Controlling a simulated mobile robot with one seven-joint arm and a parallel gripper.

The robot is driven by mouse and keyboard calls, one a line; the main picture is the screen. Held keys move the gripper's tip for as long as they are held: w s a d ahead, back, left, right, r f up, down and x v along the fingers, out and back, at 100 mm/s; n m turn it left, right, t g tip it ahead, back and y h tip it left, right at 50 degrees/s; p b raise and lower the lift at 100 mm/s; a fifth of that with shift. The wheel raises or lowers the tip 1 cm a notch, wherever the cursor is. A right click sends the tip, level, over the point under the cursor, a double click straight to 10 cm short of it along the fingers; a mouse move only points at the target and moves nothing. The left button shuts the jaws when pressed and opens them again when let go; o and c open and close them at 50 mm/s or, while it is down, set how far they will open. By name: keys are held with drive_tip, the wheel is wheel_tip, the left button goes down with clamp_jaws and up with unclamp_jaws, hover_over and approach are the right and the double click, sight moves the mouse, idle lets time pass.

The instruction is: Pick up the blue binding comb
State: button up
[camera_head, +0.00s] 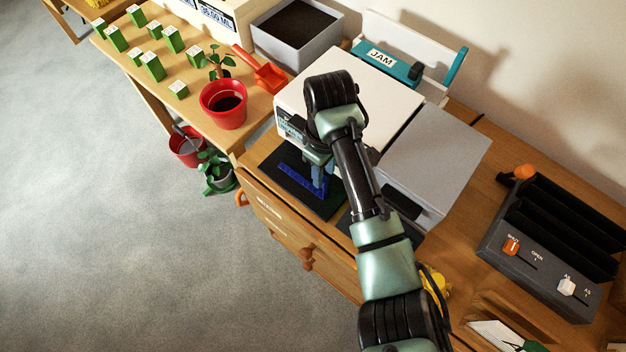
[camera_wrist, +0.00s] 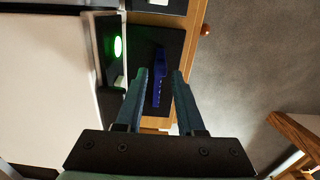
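The blue binding comb (camera_head: 297,184) lies on a black mat (camera_head: 268,167) on the wooden desk, in front of the white machine. In the wrist view the comb (camera_wrist: 158,62) is a narrow toothed strip on the dark mat (camera_wrist: 174,45). My gripper (camera_head: 319,187) points down over the mat near the comb's right part and hides some of it. In the wrist view my gripper's fingers (camera_wrist: 160,73) are apart, with the comb showing in the gap between them. I cannot tell whether either finger touches the comb.
The white machine (camera_head: 388,104) stands right behind the mat, with a grey box (camera_head: 437,150) to its right. A green light (camera_wrist: 118,47) glows on the machine. A red pot (camera_head: 224,119) stands on the left table. A black binding device (camera_head: 540,270) is at the right.

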sight(324, 179)
wheel_tip(324, 179, down, 3)
drive_tip(key=shift+s+f, duration=0.1)
drive_tip(key=shift+f, duration=0.1)
clamp_jaws()
idle(1.4)
